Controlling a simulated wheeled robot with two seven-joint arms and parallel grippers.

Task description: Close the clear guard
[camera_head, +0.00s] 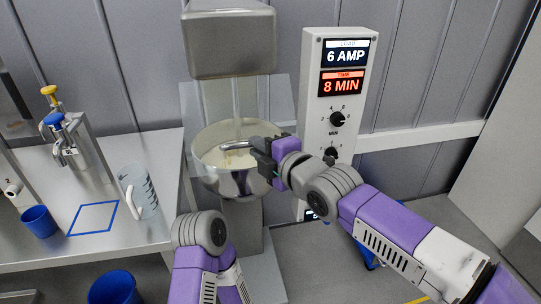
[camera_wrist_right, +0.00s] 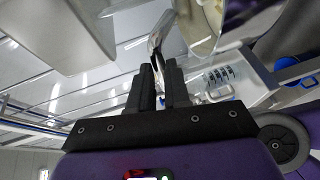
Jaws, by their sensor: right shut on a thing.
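The clear guard (camera_head: 278,103) is a see-through panel under the mixer head, in front of the mixer column and around the top of the steel bowl (camera_head: 218,178). A curved metal handle (camera_head: 235,146) shows over the bowl's opening; it also shows in the right wrist view (camera_wrist_right: 158,38). My right gripper (camera_head: 262,152) reaches in from the right and is shut on the metal handle. Its dark fingers (camera_wrist_right: 160,78) are close together at the handle's end. My left arm shows at the bottom, but its gripper is out of view. The guard's edges are faint.
The mixer head (camera_head: 229,42) hangs above the bowl. A control panel (camera_head: 312,110) reading 6 AMP and 8 MIN stands right of the mixer, close behind my right arm. On the left, a steel table (camera_head: 100,240) holds a clear jug (camera_head: 141,190), a blue cup (camera_head: 39,221) and dispensers.

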